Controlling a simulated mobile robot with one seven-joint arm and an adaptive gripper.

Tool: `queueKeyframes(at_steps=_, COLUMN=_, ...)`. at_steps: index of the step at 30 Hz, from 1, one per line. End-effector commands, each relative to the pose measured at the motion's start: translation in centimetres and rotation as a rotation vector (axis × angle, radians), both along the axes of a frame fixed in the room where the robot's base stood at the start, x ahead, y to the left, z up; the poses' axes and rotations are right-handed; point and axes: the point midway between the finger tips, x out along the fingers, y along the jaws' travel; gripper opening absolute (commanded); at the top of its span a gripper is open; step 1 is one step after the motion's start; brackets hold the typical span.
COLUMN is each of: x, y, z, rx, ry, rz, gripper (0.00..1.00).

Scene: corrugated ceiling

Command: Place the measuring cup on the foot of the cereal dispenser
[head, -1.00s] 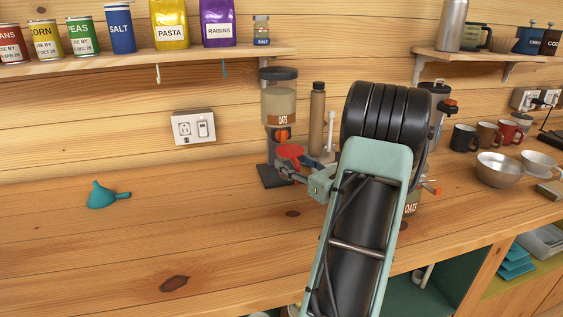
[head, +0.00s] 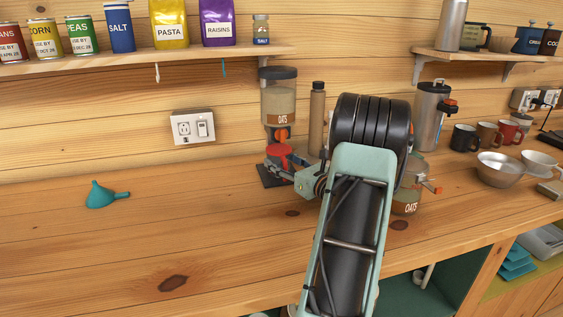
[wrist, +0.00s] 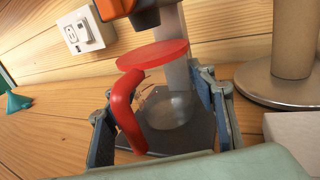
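The measuring cup shows a flat red top and a curved red handle (wrist: 125,115) in the wrist view, with a clear body that is hard to make out. It is upright, below the outlet of the cereal dispenser (head: 279,100), and shows red in the head view (head: 281,152). The dark foot (head: 268,180) of the dispenser lies under it; contact is hard to judge. My gripper (wrist: 160,100) has its fingers spread on either side of the cup, with the handle between them and visible gaps. My arm hides part of the area.
A brown bottle (head: 317,118) stands right of the dispenser. A jar labelled oats (head: 410,204) is partly behind my arm. A teal funnel (head: 103,195) lies at left. The counter between funnel and dispenser is clear. Mugs and a metal bowl (head: 499,169) are at right.

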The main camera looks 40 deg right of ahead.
Motion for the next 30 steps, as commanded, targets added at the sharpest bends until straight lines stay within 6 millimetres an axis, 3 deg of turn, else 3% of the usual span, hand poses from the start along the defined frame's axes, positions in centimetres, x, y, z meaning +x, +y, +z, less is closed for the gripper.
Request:
queueKeyframes(at_steps=4, x=0.0, y=0.0, z=0.0, rx=0.0, ry=0.001, rz=0.0, gripper=0.67)
queueKeyframes(at_steps=15, x=0.0, y=0.0, z=0.7, rx=0.0, ry=0.0, rz=0.0, gripper=0.67)
queueKeyframes(at_steps=30, x=-9.9, y=1.0, z=0.4, rx=0.0, ry=0.001, rz=-0.003, gripper=0.67)
